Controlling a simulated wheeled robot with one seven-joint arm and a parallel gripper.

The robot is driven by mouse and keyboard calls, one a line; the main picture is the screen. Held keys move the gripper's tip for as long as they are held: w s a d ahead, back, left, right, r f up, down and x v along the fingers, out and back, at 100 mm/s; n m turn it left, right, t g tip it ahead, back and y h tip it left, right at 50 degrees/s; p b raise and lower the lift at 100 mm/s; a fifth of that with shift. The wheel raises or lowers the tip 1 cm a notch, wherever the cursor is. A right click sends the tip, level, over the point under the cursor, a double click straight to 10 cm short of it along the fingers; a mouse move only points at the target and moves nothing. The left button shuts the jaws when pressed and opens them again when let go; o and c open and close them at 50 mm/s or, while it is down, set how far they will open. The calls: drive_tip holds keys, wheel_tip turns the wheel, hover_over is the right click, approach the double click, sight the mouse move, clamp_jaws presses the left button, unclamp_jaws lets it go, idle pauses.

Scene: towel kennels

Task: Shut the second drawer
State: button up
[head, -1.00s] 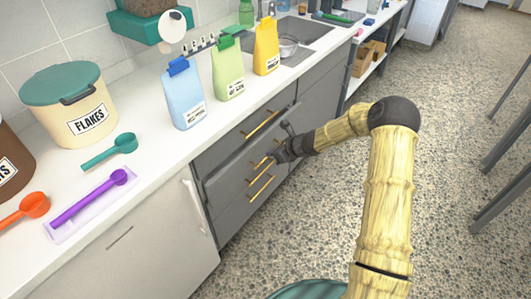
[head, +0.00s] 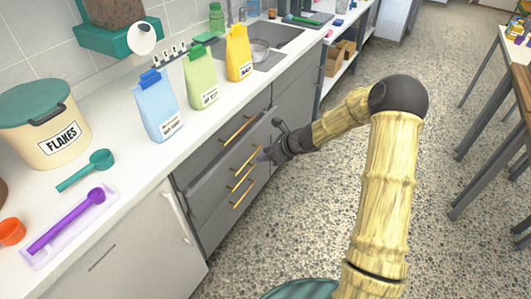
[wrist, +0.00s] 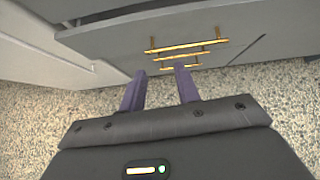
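The grey drawer stack under the counter has gold bar handles. The second drawer (head: 215,180) from the top stands out a little past the top drawer's front (head: 222,146). Its gold handle (head: 246,158) is just left of my gripper (head: 263,156) in the head view. In the wrist view my gripper (wrist: 160,78) is open, its two purple fingers apart with nothing between them. Gold handles (wrist: 187,46) show beyond the fingertips, apart from them. Whether a fingertip touches the drawer front I cannot tell.
The white counter (head: 120,210) above holds a flakes tub (head: 45,125), scoops, bags and a sink. A white cabinet door (head: 130,262) is left of the drawers. The speckled floor (head: 300,210) right of them is clear; tables (head: 500,110) stand at far right.

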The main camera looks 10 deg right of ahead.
drive_tip(key=s+d+r+n+g+h, duration=0.1)
drive_tip(key=s+d+r+n+h, duration=0.1)
drive_tip(key=s+n, duration=0.6)
drive_tip(key=s+d+r+n+g+h, duration=0.1)
drive_tip(key=s+d+r+n+h, duration=0.1)
drive_tip(key=s+r+n, duration=0.3)
drive_tip(key=s+d+r+n+g+h, duration=0.1)
drive_tip(key=s+d+r+n+h, duration=0.1)
drive_tip(key=s+n, duration=1)
drive_tip(key=s+r+h, duration=0.1)
drive_tip(key=s+r, duration=0.1)
drive_tip(key=s, duration=0.1)
drive_tip(key=shift+s, duration=0.25)
